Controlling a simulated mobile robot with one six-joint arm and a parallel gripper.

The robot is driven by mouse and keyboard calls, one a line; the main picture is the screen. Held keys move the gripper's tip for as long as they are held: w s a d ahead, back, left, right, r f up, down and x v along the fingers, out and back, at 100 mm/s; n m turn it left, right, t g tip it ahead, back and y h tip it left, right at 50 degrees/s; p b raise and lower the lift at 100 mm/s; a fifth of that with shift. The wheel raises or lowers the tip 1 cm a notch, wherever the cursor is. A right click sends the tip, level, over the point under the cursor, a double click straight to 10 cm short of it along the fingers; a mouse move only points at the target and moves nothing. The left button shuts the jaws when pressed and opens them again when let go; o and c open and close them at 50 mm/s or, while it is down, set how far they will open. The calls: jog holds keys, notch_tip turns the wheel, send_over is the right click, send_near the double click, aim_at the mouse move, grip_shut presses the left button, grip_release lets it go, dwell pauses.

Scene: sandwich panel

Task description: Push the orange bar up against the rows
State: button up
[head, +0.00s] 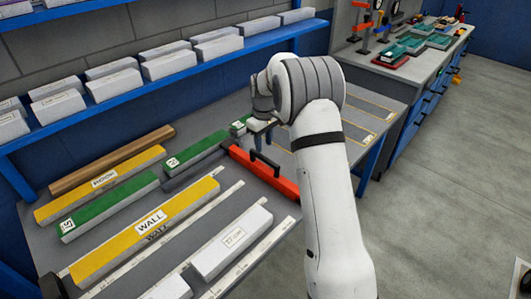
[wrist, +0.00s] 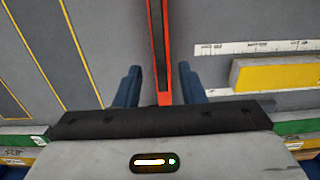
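The orange bar (head: 272,176) with a black handle (head: 265,164) lies on the workbench, crosswise at the right-hand ends of the rows. The rows hold a yellow WALL block (head: 180,215), green blocks (head: 110,205) and a yellow block (head: 100,185) behind. In the wrist view a gap of bare bench separates the bar (wrist: 167,70) from the end of a yellow block (wrist: 275,76). My gripper (wrist: 160,86) is open above the bar's far part, one blue finger on each side, with space between.
White blocks (head: 232,242) and ruled strips lie at the front of the bench. A brown wooden strip (head: 112,160) lies behind the rows. Blue shelves (head: 170,82) with white boxes stand above. The bench right of the bar has yellow outlines (head: 345,118) and looks clear.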

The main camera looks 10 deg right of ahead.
aim_at(264, 157)
notch_tip(264, 157, down, 6)
jog(key=shift+r+p, duration=0.15)
jog(key=shift+p, duration=0.2)
jog(key=shift+c, duration=0.5)
grip_shut()
jog(key=shift+d, duration=0.1)
